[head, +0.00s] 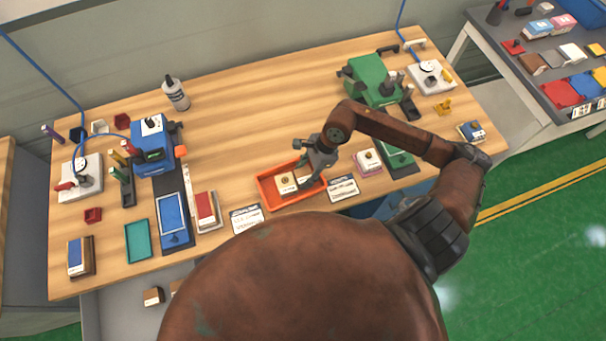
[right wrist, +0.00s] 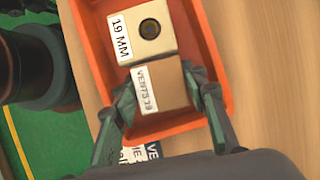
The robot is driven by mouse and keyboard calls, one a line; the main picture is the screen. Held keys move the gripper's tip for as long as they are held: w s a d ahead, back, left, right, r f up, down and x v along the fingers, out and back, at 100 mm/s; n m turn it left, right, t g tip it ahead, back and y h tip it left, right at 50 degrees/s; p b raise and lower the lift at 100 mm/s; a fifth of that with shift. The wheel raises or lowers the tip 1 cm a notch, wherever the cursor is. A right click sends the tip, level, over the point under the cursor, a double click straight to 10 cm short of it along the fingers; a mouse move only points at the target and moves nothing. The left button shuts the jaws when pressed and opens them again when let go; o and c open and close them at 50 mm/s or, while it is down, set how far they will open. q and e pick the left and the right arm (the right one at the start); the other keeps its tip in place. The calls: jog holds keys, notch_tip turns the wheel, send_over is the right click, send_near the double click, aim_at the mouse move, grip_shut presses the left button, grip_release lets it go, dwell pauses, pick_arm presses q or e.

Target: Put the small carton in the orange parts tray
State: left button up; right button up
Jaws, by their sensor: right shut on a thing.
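The orange parts tray (head: 264,197) lies near the front edge of the wooden bench, and its rim also shows in the right wrist view (right wrist: 222,62). My right gripper (head: 308,178) is over the right part of the tray. In the right wrist view its fingers (right wrist: 166,98) are shut on a small tan carton (right wrist: 160,85) with a white printed label. The carton is within the tray's outline; whether it touches the tray floor I cannot tell. A cream carton (head: 285,181) marked "19 MM", with a dark round spot (right wrist: 150,28), is in the tray beside it. My left gripper is out of view.
Printed cards (head: 343,189) and a pink-edged box stack (head: 368,161) lie right of the tray. A red-and-white box (head: 206,211) and a blue framed panel (head: 173,218) lie left. A green machine (head: 372,80) stands behind. The bench middle is clear.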

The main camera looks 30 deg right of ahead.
jog(key=shift+f, duration=0.15)
jog(key=o, duration=1.2)
jog(key=shift+v, duration=6.15)
